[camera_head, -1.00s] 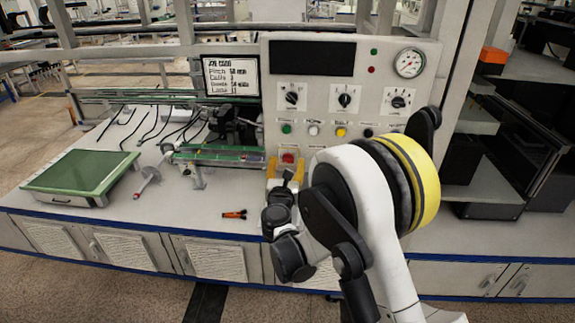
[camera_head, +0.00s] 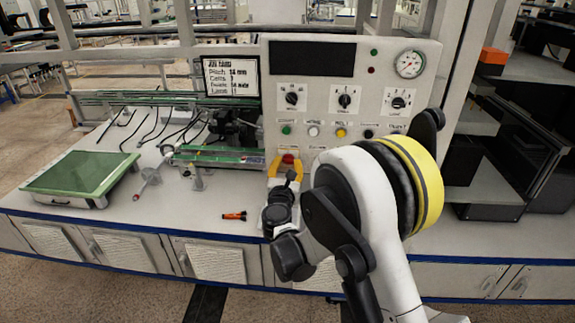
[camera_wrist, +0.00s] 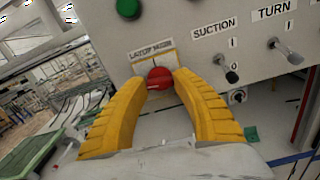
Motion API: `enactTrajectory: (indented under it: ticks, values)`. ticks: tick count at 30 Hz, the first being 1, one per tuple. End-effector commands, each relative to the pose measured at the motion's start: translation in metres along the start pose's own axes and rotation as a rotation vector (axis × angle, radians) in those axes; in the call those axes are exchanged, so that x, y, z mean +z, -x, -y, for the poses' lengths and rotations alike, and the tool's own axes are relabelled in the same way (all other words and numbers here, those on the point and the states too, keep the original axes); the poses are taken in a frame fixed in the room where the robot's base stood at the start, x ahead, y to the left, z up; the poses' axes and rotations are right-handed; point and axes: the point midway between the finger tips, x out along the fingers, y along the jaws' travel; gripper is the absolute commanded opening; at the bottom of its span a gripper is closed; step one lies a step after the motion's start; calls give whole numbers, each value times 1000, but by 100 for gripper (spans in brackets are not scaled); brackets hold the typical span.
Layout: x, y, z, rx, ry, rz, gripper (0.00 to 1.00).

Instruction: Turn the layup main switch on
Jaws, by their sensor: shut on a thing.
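The layup main switch is a red knob (camera_wrist: 160,78) on a pale plate labelled "LAYUP MAIN", low on the grey control panel. It also shows small in the head view (camera_head: 288,158). My gripper (camera_wrist: 160,82) has its two yellow fingers on either side of the red knob and is shut on it. In the head view my gripper (camera_head: 287,163) reaches up to the panel's lower edge. The fingertips hide the knob's sides, and I cannot tell which position it is turned to.
Suction (camera_wrist: 228,68) and turn (camera_wrist: 286,50) levers stand right of the knob. A green button (camera_wrist: 128,9) is above. A green-topped box (camera_head: 75,175) and a small orange-and-black tool (camera_head: 234,215) lie on the bench. The bench front is mostly clear.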

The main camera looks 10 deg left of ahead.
Motion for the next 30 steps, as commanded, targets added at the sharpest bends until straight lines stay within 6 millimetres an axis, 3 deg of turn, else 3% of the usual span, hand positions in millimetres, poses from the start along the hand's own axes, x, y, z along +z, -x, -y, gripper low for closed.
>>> enactTrajectory:
  ticks: [30]
  values:
    - [-1,0,0,0,-924,0,2]
